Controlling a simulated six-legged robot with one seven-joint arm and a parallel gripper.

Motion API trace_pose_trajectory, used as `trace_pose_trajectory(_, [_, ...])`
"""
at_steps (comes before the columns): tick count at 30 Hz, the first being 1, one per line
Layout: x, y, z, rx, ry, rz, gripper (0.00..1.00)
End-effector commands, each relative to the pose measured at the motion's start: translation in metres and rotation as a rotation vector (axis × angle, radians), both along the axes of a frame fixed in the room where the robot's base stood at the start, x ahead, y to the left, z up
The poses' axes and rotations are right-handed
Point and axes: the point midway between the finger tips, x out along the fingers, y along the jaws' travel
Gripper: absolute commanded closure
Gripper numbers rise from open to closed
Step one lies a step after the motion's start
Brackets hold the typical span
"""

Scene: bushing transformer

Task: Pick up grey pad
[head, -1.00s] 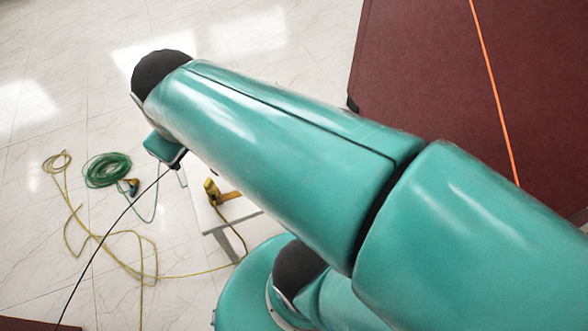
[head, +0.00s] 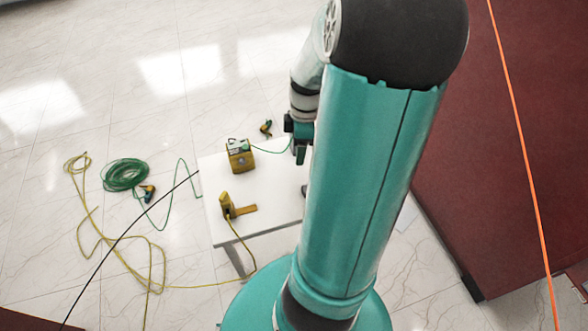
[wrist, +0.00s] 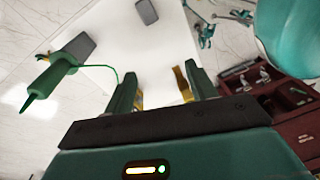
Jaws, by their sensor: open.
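A grey rounded pad (wrist: 147,12) lies on the white table (wrist: 133,45) at the top of the wrist view. A second grey flat piece (wrist: 78,46) shows at the left, near the table's edge; I cannot tell which is the grey pad meant. My gripper (wrist: 162,90) is open, its two green fingers apart with yellow-brown bits by their inner sides and white tabletop between them. Both grey pieces lie beyond the fingertips, apart from them. In the head view my gripper (head: 301,150) hangs by the table's right part, half hidden by my arm.
The head view shows a yellow device (head: 240,157) and a yellow tool (head: 232,208) on the table. Green (head: 125,175) and yellow (head: 92,240) cables lie on the floor at left. A dark red structure (head: 490,160) stands at right. A red toolbox (wrist: 272,95) shows in the wrist view.

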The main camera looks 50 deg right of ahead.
Motion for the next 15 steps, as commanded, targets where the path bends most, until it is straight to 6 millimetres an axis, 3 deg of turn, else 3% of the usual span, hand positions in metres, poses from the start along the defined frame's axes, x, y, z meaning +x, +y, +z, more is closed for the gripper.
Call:
trace_pose_trajectory(6, [-0.034, -0.048, -0.041, 0.131, -0.117, 0.119, 0.44])
trace_pose_trajectory(15, [-0.058, -0.077, -0.064, 0.181, -0.26, 0.22, 0.44])
